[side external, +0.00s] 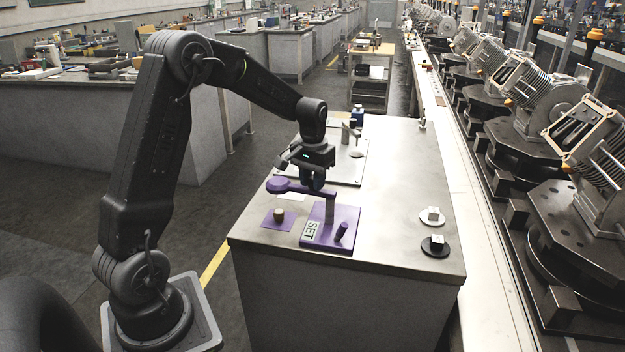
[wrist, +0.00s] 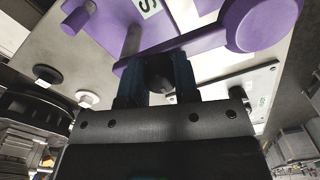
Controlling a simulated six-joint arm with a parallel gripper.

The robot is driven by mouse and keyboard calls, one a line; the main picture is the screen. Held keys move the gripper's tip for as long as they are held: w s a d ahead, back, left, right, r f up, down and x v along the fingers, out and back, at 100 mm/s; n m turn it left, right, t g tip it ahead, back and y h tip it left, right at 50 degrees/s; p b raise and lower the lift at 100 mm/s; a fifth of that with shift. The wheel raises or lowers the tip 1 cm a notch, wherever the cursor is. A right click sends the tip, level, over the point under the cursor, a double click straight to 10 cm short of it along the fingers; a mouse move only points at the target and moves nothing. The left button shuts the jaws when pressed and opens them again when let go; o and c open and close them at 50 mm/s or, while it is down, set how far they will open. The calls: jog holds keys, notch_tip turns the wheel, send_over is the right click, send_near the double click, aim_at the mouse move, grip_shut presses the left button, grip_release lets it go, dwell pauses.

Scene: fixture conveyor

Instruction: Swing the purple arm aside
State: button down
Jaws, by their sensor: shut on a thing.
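The purple arm (side external: 279,185) is a flat bar with a round disc at its left end. It is level above the bench, carried by a grey post (side external: 330,210) on a purple base plate (side external: 343,215) with a SET label and a short purple peg (side external: 342,231). In the wrist view the purple bar (wrist: 212,38) crosses at the fingertips (wrist: 155,73). A small purple pad (side external: 267,223) bearing a brass-coloured cylinder (side external: 279,214) lies below the disc.
A grey plate (side external: 348,170) with a metal fixture stands behind my gripper. A white disc (side external: 426,219) and a black disc (side external: 428,248), each with a white block, sit at the right edge. The bench top (side external: 390,180) between is clear. The conveyor (side external: 465,210) runs along the right.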

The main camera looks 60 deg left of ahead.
jog(key=m, duration=0.1)
jog(key=w+m, duration=0.1)
jog(key=m, duration=0.1)
jog(key=a+m, duration=0.1)
jog(key=shift+w+m, duration=0.3)
jog(key=shift+w, duration=0.05)
jog(key=shift+w+d+m, duration=0.15)
jog(key=shift+w+m, duration=0.6)
jog(key=shift+m, duration=1.35)
jog(key=shift+w+d+m, duration=0.15)
jog(key=shift+w+m, duration=0.65)
jog(key=shift+m, duration=1.3)
jog(key=shift+w+d+m, duration=0.15)
jog(key=shift+w+m, duration=0.6)
jog(key=shift+m, duration=1.35)
jog(key=shift+r, duration=0.1)
jog(key=c, duration=0.9)
grip_release()
jog(key=shift+o, duration=0.2)
notch_tip(320, 180, up, 14)
